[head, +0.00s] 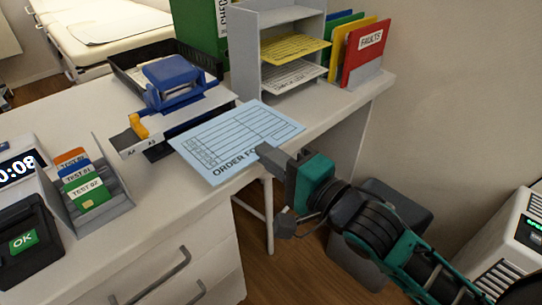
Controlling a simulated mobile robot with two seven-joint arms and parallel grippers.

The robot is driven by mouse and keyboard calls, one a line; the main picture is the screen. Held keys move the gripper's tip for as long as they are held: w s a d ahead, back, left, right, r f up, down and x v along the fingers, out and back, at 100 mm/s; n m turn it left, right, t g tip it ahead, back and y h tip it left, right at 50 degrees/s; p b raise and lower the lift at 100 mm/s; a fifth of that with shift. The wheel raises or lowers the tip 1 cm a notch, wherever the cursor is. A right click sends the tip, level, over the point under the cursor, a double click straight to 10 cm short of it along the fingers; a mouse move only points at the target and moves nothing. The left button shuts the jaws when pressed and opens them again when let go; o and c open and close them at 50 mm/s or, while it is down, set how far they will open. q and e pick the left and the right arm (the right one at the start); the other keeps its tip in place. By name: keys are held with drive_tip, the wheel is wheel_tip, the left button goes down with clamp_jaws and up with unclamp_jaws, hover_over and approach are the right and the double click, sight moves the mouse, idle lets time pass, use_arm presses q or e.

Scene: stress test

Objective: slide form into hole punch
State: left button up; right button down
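The hole punch (173,78) has a blue handle and a grey guide bar with an orange stop (138,125) at the left end. I cannot tell whether that edge is inside the punch's slot. My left gripper is out of view.
A card rack (105,215) and a black device with a green OK label (23,241) stand at left. A black tray (128,75) is behind the punch. A grey shelf (246,60) and upright folders (363,55) stand at the back. A dark bin (345,262) is below.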

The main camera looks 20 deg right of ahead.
sight(234, 137)
drive_tip(key=shift+f+b+x, duration=0.2)
drive_tip(key=shift+b+x, duration=0.15)
drive_tip(key=shift+x, duration=0.55)
drive_tip(key=shift+f+b+x, duration=0.25)
drive_tip(key=shift+b+x, duration=0.2)
drive_tip(key=shift+x, duration=0.95)
drive_tip(key=shift+f+b+x, duration=0.15)
drive_tip(key=shift+b+x, duration=0.15)
drive_tip(key=shift+x, duration=0.5)
drive_tip(key=shift+f+b+x, duration=0.2)
drive_tip(key=shift+b+x, duration=0.1)
drive_tip(key=shift+x, duration=0.55)
drive_tip(key=shift+w+a+r, duration=0.1)
drive_tip(key=shift+w, duration=0.25)
drive_tip(key=shift+w+a+p, duration=0.25)
drive_tip(key=shift+w+p, duration=0.15)
drive_tip(key=shift+w, duration=0.15)
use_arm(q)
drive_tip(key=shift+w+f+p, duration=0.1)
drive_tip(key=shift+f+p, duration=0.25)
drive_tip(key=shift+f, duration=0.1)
use_arm(e)
drive_tip(key=shift+f+x, duration=0.15)
drive_tip(key=shift+x, duration=0.95)
drive_tip(key=shift+f+x, duration=0.15)
drive_tip(key=shift+x, duration=0.9)
